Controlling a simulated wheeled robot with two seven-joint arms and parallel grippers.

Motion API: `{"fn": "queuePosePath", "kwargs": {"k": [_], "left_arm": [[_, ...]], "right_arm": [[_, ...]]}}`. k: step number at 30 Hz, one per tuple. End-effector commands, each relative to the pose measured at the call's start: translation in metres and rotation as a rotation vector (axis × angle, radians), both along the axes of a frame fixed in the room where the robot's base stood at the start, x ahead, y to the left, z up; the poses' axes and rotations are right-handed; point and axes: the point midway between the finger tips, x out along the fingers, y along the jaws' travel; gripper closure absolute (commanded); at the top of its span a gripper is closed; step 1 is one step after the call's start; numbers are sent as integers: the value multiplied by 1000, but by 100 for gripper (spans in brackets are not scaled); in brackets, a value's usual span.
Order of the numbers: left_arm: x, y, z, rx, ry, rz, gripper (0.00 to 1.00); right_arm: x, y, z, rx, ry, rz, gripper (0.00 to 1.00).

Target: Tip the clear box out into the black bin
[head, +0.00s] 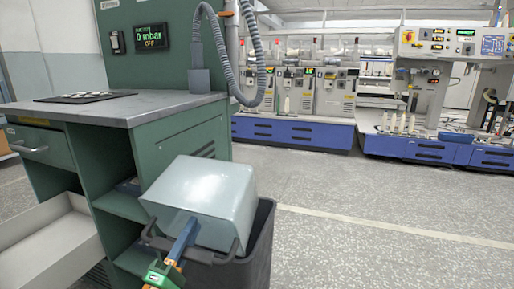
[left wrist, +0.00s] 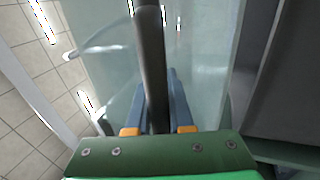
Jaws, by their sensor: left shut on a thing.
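The clear box (head: 205,192), pale and see-through grey-blue, is tipped over at the mouth of the black bin (head: 262,240). A closed face is turned up and its opening is hidden from the head view. My left gripper (head: 184,240) reaches in from below, its blue fingers at the box's near side. In the left wrist view, the fingers (left wrist: 160,108) are shut on a dark bar-like handle (left wrist: 152,60) in front of the clear wall (left wrist: 205,50). I cannot see what is in the box or the bin. My right gripper is not in view.
A green workbench (head: 180,150) with a grey top stands directly left of the bin. An open pale drawer or tray (head: 50,245) is at lower left. A grey hose (head: 262,60) hangs above the bench. The floor (head: 370,220) to the right is clear.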

Motion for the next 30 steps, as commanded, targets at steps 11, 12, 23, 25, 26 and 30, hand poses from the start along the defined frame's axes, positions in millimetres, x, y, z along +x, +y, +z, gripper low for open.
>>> {"fn": "queuePosePath", "kwargs": {"k": [11,12,23,25,26,30], "left_arm": [[-81,-5,-41,3,3,98,100],[-93,-4,-43,2,4,113,100],[-187,8,-38,-9,-4,264,100],[-200,11,-33,-10,-4,291,100],[-205,12,-29,-10,-5,301,100],[-202,12,12,-8,-10,297,100]], "right_arm": [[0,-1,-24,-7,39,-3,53],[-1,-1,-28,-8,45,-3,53],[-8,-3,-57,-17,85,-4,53],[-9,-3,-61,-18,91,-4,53],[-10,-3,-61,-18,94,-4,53],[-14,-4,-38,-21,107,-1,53]]}}
